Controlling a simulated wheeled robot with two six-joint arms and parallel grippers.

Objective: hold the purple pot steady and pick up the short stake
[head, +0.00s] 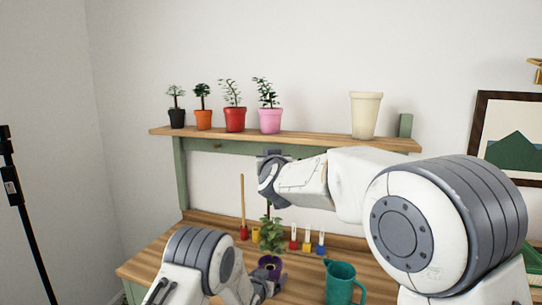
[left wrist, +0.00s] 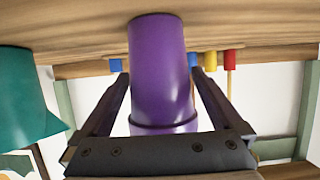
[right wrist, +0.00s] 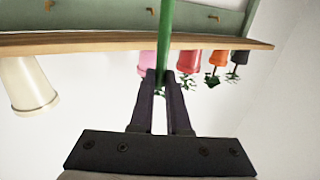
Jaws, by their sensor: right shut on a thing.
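The purple pot (head: 268,266) stands on the wooden bench with a leafy green plant (head: 271,236) in it. My left gripper (head: 266,284) is low at the pot. In the left wrist view the purple pot (left wrist: 160,70) lies between the widely spread fingers (left wrist: 160,75); whether they touch it I cannot tell. My right gripper (head: 270,182) is raised above the plant. In the right wrist view its fingers (right wrist: 163,85) are shut on a thin green stake (right wrist: 165,40). In the head view the stake (head: 268,208) shows as a thin dark line below the gripper.
Small coloured holders (head: 307,245) and a tall yellowish stick (head: 243,200) stand behind the pot. A teal watering can (head: 340,283) is at its right. The shelf (head: 300,138) above carries several potted plants and a cream pot (head: 365,115); my right arm is close before it.

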